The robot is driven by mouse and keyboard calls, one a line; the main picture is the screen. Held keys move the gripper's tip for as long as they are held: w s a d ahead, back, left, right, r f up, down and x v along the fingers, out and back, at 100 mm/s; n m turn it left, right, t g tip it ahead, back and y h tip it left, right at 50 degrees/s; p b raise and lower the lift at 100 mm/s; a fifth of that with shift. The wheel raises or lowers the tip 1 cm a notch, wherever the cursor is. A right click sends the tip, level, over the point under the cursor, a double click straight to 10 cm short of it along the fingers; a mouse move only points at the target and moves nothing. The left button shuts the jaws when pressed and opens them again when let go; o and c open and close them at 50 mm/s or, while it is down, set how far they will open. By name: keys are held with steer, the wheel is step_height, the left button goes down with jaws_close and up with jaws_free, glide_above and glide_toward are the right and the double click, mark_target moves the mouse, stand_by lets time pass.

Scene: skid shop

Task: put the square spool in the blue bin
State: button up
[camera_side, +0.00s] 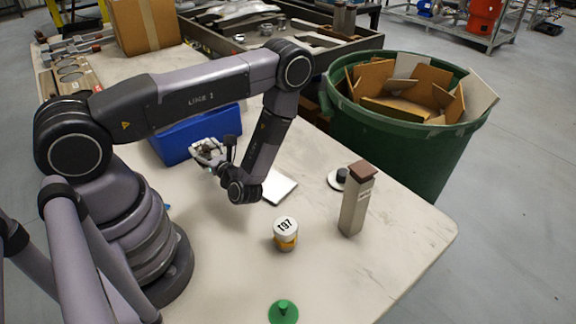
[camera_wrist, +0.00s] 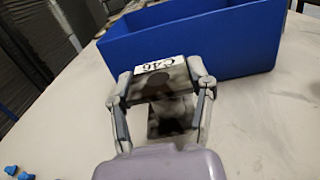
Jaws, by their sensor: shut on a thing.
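The blue bin (camera_side: 174,145) stands on the table behind my gripper, partly hidden by my arm. Its near wall also fills the top of the wrist view (camera_wrist: 205,48). My gripper (camera_side: 209,152) is just in front of the bin in the side view. In the wrist view its two fingers (camera_wrist: 161,85) are closed on a grey squarish piece with a white C46 label, which looks like the square spool (camera_wrist: 150,88). The spool is in front of the bin's near wall, outside the bin. The bin's inside is mostly hidden.
A tall grey block with a brown cap (camera_side: 355,204), a white-lidded jar (camera_side: 286,235), a green knobbed piece (camera_side: 283,311) and a white plate (camera_side: 280,187) are on the table. A green barrel of cardboard (camera_side: 400,145) stands beyond the table edge.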

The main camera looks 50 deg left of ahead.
steer(key=shift+f, duration=1.9)
steer(key=shift+f, duration=0.15)
steer(key=o, duration=1.2)
steer(key=shift+o, duration=0.2)
